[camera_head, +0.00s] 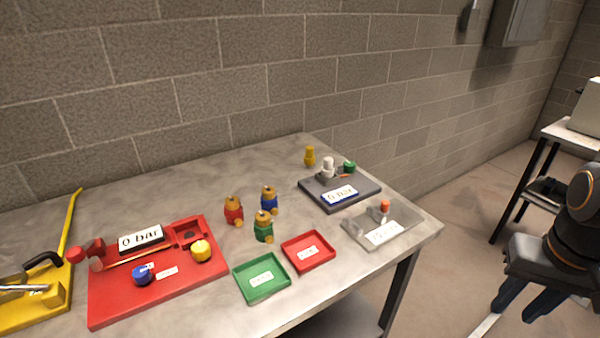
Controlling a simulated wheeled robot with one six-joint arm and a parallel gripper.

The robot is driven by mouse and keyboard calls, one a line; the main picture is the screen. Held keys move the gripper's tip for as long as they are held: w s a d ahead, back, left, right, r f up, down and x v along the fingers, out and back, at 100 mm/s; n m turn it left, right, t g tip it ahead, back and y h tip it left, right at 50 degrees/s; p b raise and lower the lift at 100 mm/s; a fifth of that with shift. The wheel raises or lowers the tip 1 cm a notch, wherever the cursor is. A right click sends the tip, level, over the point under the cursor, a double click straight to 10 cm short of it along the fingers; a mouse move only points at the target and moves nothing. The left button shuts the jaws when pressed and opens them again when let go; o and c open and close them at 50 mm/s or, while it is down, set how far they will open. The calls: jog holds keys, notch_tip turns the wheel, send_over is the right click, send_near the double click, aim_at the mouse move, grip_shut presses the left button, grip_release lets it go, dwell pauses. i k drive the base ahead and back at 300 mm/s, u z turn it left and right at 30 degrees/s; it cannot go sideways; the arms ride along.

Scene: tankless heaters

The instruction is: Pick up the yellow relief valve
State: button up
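My gripper (526,304) is at the far right, over the floor and well apart from the table and the yellow piece. Its two dark blue fingers point down and stand apart, with nothing seen between them. A round yellow cap (201,250) sits on the red tray at the left; it looks like a different part.
Red, blue and green bodies with yellowish tops (264,228) stand mid-table. A dark plate (362,195) with white and green fittings is just in front of the yellow piece. Green (243,286) and red (300,266) trays, a clear plate (355,233) and a large red tray (110,306) lie around.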

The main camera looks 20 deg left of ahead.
aim_at(309, 156)
jog(key=z, duration=0.4)
jog(key=k, duration=0.1)
jog(key=u, duration=1.2)
jog(key=i, duration=0.95)
jog(key=z, duration=0.05)
